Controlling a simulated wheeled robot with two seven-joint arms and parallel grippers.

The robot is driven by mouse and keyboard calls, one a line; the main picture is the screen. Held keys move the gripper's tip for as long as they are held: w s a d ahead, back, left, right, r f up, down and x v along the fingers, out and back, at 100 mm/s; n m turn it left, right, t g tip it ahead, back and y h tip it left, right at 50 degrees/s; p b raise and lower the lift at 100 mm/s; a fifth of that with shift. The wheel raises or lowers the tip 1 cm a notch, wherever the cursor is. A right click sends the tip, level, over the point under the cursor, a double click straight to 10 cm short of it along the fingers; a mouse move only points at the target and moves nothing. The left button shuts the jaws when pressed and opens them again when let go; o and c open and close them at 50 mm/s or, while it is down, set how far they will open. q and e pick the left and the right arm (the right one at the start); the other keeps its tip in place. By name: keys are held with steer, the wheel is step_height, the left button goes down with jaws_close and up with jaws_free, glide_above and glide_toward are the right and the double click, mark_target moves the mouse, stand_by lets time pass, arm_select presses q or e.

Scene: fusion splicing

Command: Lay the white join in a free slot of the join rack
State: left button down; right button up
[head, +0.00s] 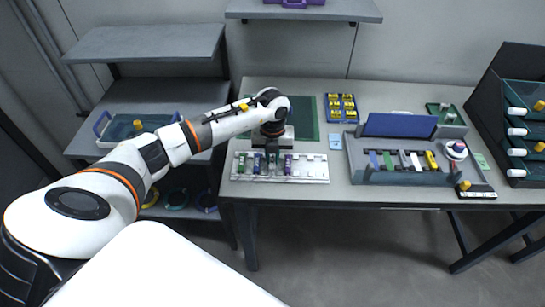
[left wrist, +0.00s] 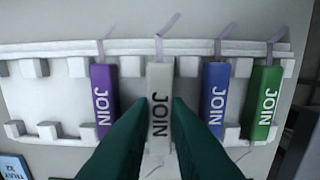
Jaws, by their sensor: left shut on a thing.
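The white join (left wrist: 159,90) is between the green fingers of my left gripper (left wrist: 159,108), which is shut on it. It lines up with the join rack (left wrist: 50,47), between the purple join (left wrist: 103,95) and the blue join (left wrist: 214,92). The green join (left wrist: 263,100) lies beyond the blue one. I cannot tell whether the white join rests fully in its slot. In the head view my left gripper (head: 272,153) points down over the white rack (head: 313,168), hiding part of it. Slots past the purple join are empty. My right gripper is not in view.
A grey workstation (head: 360,174) with a blue lid (head: 398,125) stands right of the rack. A blue tray of yellow pieces (head: 341,107) and a green mat (head: 306,118) lie behind. A dark shelf of bins (head: 490,90) stands at the far right.

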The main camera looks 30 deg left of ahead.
arm_select(q)
steer(key=shift+f, duration=0.65)
steer(key=shift+f, duration=0.15)
steer(key=c, duration=1.4)
jaws_free()
